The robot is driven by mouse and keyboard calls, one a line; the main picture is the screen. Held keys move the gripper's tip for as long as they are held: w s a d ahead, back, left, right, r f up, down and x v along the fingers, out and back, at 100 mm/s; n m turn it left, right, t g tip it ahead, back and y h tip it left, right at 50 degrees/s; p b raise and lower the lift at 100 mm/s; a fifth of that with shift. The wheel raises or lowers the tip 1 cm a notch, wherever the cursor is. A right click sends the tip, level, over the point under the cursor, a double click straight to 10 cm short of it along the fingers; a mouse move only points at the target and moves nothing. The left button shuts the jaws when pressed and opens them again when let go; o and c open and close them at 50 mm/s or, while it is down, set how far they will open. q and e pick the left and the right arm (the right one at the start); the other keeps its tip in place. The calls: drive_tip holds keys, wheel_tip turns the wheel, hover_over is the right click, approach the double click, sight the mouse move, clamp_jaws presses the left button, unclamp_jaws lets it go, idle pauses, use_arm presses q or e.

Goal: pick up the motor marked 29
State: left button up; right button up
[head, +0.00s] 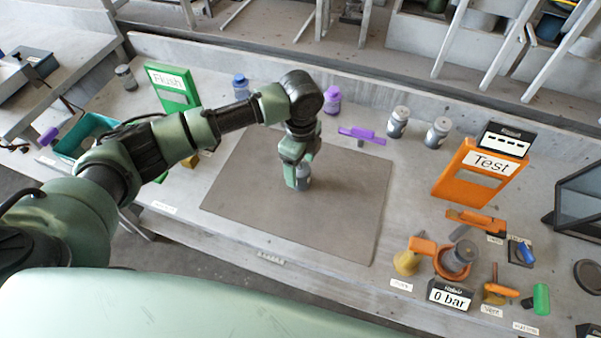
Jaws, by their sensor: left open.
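My left arm reaches across from the left and points down over the mat (340,210). Its gripper (297,183) is open, low over the middle of the mat. A small grey cylinder (304,182), probably a motor, stands on the mat at the fingertips, partly hidden by them. I cannot tell whether the fingers touch it. Two similar grey motors stand to the right at the back of the bench, one (398,122) and another (437,132) beside it. Their number marks are too small to read, so I cannot tell which is 29. My right gripper is not in view.
A green Flush stand (172,86), a blue bottle (241,87) and a purple bottle (332,100) are at the back. A purple-handled part (362,135) lies behind the mat. The orange Test stand (478,172) and several valves are at right. The mat's right half is clear.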

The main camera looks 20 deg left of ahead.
sight(300, 168)
use_arm(q)
drive_tip(key=shift+s+f, duration=0.1)
drive_tip(key=shift+f, duration=1.5)
clamp_jaws()
drive_tip(key=shift+r, duration=0.15)
